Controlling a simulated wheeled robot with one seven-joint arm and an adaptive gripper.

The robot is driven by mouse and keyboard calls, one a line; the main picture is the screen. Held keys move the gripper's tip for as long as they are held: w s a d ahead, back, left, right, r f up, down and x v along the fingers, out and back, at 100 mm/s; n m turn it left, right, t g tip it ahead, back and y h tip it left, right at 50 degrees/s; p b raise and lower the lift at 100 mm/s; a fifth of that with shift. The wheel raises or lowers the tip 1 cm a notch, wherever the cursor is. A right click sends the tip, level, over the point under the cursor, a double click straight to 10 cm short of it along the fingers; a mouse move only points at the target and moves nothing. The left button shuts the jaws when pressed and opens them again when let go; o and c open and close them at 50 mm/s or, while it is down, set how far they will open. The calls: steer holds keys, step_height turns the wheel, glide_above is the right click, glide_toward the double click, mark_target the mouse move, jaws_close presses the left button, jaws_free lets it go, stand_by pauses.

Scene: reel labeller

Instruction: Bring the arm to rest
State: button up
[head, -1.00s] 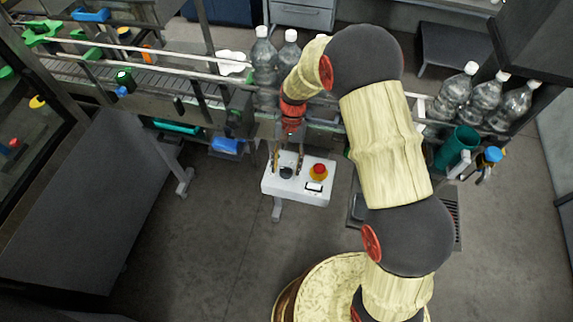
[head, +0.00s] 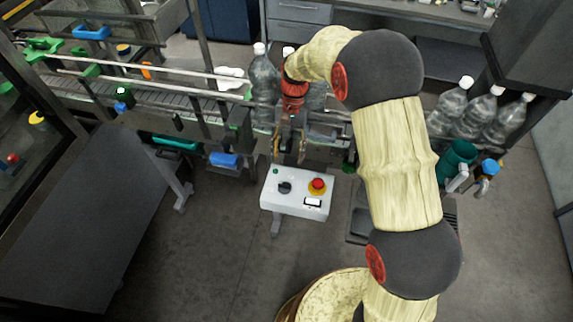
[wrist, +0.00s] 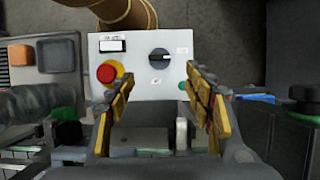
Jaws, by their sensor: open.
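My gripper (head: 289,147) is open and empty in the head view. It hangs just beyond the far edge of a white control box (head: 296,194), in front of the conveyor. In the wrist view my gripper (wrist: 163,92) shows its two yellow fingers apart, with the control box (wrist: 140,68) between and beyond them. The box carries a black rotary knob (wrist: 159,59), a red button on a yellow base (wrist: 107,73) and a small white-and-black switch (wrist: 112,45). Nothing is between the fingers.
The conveyor (head: 180,98) with rails runs behind the box, with clear bottles (head: 263,85) close to my wrist. More bottles (head: 480,112) stand at the right above a teal cup (head: 457,160). A dark panel (head: 85,215) stands at left. Open floor (head: 215,260) lies in front.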

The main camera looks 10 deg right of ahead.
steer(key=shift+w+r, duration=0.2)
steer(key=shift+r, duration=0.3)
steer(key=s+d+r+n+t+b, duration=0.1)
steer(key=s+d+t+b, duration=0.2)
steer(key=s+b, duration=0.3)
steer(key=s+d+r+n+t+h+b, duration=0.1)
steer(key=s+d+t+b, duration=0.2)
steer(key=s, duration=0.7)
steer(key=s+d+r+n+t+b, duration=0.1)
steer(key=s+d+t+b, duration=0.2)
steer(key=s+d+b, duration=0.3)
steer(key=s+b, duration=0.2)
steer(key=b, duration=0.2)
steer(key=shift+s+r+n+t+b, duration=0.15)
steer(key=shift+s+n+t+b, duration=0.2)
steer(key=shift+s+n+t, duration=0.05)
steer(key=shift+d, duration=0.1)
steer(key=shift+c, duration=0.3)
